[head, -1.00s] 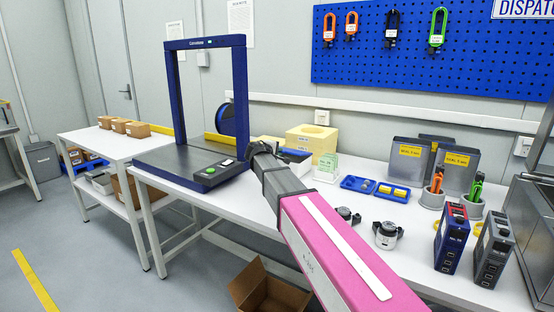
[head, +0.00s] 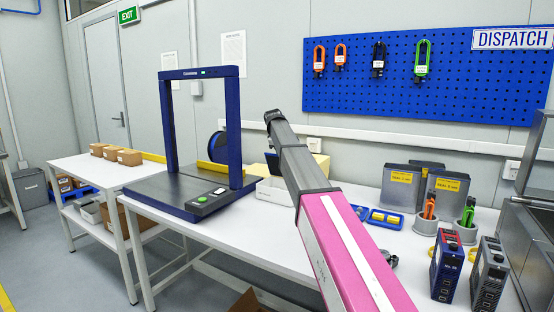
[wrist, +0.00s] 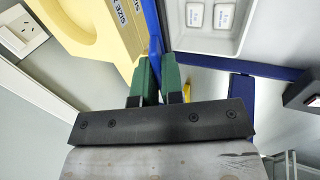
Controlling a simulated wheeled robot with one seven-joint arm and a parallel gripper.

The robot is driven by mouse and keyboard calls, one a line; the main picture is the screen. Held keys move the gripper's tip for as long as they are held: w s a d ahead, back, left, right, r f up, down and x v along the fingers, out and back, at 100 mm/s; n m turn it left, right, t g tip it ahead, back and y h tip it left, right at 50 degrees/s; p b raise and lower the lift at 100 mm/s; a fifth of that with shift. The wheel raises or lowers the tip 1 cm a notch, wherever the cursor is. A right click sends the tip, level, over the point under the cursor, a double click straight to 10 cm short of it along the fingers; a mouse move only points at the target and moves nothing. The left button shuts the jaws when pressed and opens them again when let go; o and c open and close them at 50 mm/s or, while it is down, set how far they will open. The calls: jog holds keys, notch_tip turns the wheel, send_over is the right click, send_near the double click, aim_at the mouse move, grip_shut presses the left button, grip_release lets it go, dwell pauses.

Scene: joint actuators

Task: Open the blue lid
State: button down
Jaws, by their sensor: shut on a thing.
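The blue lid (head: 272,164) stands steeply raised at the back of the white box (head: 272,190), partly hidden by my arm in the head view. In the wrist view the lid (wrist: 152,30) shows edge-on as a narrow blue strip beside the box's pale rim (wrist: 240,25). My gripper (wrist: 157,72) has its two green fingers shut on the lid. In the head view my arm hides the gripper. Two small white labelled packs (wrist: 210,15) lie inside the box.
A yellow block (wrist: 85,30) stands close beside the lid. The dark blue frame (head: 235,125) stands left of the box. A blue tray (head: 385,219) with yellow items and grey bins (head: 400,185) are to the right.

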jog(key=shift+w+d+r+g+y, duration=0.2)
jog(key=shift+w+d, duration=0.15)
jog(key=shift+w, duration=0.2)
jog(key=shift+w+d+r+g+y, duration=0.1)
jog(key=shift+w+d+r+g, duration=0.15)
jog(key=shift+w, duration=0.3)
jog(key=w+d, duration=0.5)
jog(key=w, duration=0.1)
jog(key=shift+w+f, duration=0.3)
jog(key=shift+w, duration=0.05)
jog(key=c, duration=1.2)
grip_release()
jog(key=shift+c, duration=0.2)
jog(key=v, duration=1)
jog(key=shift+r, duration=0.4)
jog(key=shift+s+a, duration=0.1)
jog(key=shift+a, duration=0.05)
